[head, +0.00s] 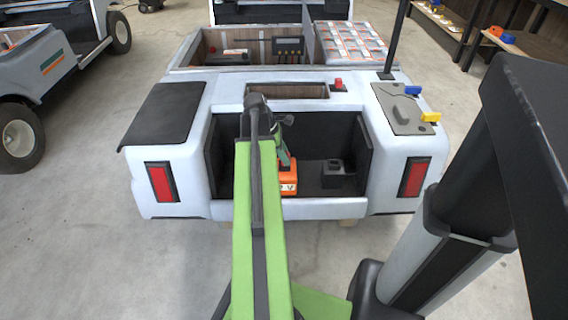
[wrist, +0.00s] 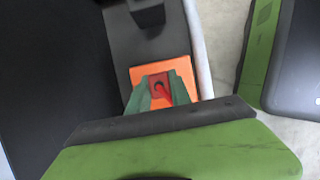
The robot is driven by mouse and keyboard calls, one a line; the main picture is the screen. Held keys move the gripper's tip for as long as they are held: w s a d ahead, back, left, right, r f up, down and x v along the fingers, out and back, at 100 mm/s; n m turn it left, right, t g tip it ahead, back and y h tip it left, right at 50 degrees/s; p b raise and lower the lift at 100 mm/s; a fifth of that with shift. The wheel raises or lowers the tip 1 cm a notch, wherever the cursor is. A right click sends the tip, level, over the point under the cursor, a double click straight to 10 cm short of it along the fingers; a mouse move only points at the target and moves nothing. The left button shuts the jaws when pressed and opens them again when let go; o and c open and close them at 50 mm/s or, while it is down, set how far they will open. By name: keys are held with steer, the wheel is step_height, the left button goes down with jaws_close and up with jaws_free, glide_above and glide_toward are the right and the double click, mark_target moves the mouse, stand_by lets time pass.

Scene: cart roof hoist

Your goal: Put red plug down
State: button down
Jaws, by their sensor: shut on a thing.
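The red plug (wrist: 160,88) shows between the two green fingers of my gripper (wrist: 157,93) in the wrist view. The gripper is shut on it. Behind the plug lies an orange block; I cannot tell whether the two touch. In the head view my gripper (head: 284,153) is inside the dark rear bay of the white cart, just above the orange block (head: 288,180). The plug cannot be made out there, as the arm and fingers cover that spot.
A black block (head: 333,173) stands right of the orange block on the bay floor (head: 313,182). A small red part (head: 338,84) sits on the cart's ledge. A grey panel (head: 404,113) at right bears blue (head: 413,90) and yellow (head: 430,117) parts. Bay walls flank my gripper.

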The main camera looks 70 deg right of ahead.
steer(key=c, duration=1.2)
jaws_free()
steer(key=shift+r, duration=0.1)
steer(key=p+v, duration=1.1)
steer(key=v, duration=0.1)
